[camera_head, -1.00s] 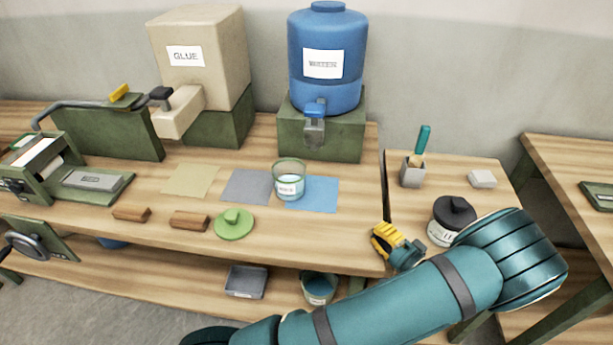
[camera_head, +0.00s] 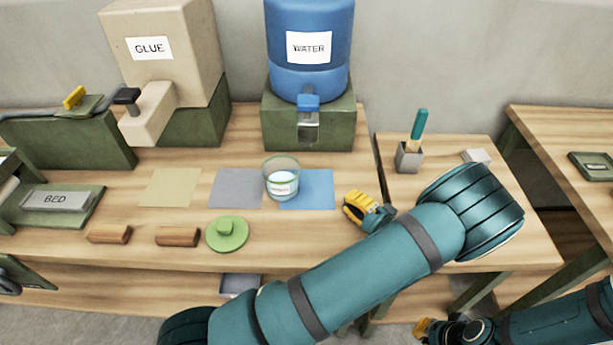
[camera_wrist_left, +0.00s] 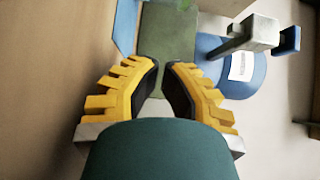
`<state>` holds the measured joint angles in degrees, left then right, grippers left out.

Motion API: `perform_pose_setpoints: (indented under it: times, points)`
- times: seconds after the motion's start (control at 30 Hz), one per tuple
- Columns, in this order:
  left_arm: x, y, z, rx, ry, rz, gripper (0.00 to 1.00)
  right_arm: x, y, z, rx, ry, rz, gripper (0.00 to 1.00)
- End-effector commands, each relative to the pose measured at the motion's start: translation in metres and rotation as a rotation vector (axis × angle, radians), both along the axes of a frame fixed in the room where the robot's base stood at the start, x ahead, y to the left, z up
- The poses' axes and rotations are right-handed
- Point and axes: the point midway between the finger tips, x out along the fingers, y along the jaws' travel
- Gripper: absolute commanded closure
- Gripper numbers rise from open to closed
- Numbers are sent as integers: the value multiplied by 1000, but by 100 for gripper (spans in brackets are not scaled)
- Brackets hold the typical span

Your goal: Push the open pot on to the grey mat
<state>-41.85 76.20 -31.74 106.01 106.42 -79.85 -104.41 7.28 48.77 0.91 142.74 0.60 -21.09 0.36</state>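My left gripper (camera_head: 350,212) is to the right of the blue mat, low near the table and apart from the pot. In the left wrist view its yellow fingers (camera_wrist_left: 164,64) show a narrow gap with nothing held. My right gripper (camera_head: 424,328) shows only partly at the bottom edge; its fingers are unclear.
A green lid (camera_head: 228,236) and two brown blocks (camera_head: 178,237) lie in front of the mats. A tan mat (camera_head: 170,188) is left. The water dispenser's green stand (camera_head: 335,130) is behind. A brush holder (camera_head: 408,158) stands on the right table.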

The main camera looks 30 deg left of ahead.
Motion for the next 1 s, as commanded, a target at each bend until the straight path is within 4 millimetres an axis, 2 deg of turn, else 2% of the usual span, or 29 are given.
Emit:
perform_pose_setpoints:
  times: [0.13,0.27,0.67,0.8,1.0]
  points:
    - [2,8,0,1,0,1,100,0,0,0,0,0,-1,100]
    - [7,26,0,2,-1,3,100,0,0,-1,0,1,-1,100]
    - [27,101,-1,2,0,3,100,-1,0,-4,0,3,1,100]
    - [14,117,0,2,3,1,100,-1,0,-3,0,2,2,100]
    - [8,129,0,0,0,0,100,-1,0,-3,0,2,2,100]
